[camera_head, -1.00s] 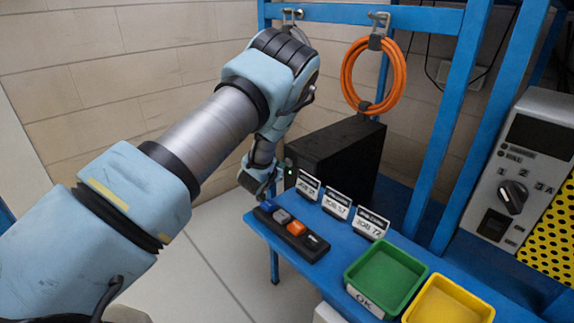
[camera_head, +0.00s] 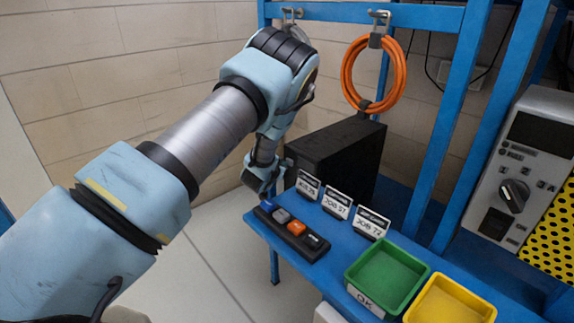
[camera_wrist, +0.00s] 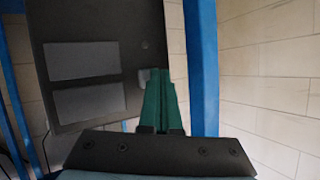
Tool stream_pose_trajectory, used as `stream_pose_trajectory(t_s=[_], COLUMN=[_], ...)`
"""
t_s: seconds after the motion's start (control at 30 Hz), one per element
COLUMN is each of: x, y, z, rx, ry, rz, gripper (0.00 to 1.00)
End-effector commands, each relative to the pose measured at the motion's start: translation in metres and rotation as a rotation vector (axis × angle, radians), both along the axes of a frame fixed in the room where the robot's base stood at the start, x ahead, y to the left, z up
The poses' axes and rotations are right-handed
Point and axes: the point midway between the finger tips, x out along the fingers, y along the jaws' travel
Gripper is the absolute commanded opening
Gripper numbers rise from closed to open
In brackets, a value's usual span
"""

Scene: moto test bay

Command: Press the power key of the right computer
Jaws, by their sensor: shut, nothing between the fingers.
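A black computer tower (camera_head: 340,155) stands on the blue bench at the far left end, and it is the only computer I see. In the wrist view its dark front (camera_wrist: 70,25) shows two grey bay panels, a small round spot and a light grey key-like piece (camera_wrist: 143,77). My gripper (camera_wrist: 161,72) is shut and empty, its green fingers together. In the picture the fingertips are just right of the grey piece, partly overlapping it. I cannot tell whether they touch. In the head view the gripper is at the tower's front left edge, its fingertips hard to make out.
A button strip (camera_head: 288,232) lies at the bench's front edge, close below my gripper. Job cards (camera_head: 337,204) stand in front of the tower. A green tray (camera_head: 358,285) and yellow tray (camera_head: 412,312) lie nearer. An orange cable coil (camera_head: 346,75) hangs behind.

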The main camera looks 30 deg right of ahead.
Motion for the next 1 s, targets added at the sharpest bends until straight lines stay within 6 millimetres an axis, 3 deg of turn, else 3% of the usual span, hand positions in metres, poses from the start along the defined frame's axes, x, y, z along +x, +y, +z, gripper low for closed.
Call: stream_pose_trajectory(t_s=[1.0], x=[-0.004], y=[0.018], z=[0.001], rx=[-0.001], ry=[-0.001], rz=[0.0], gripper=[0.0])
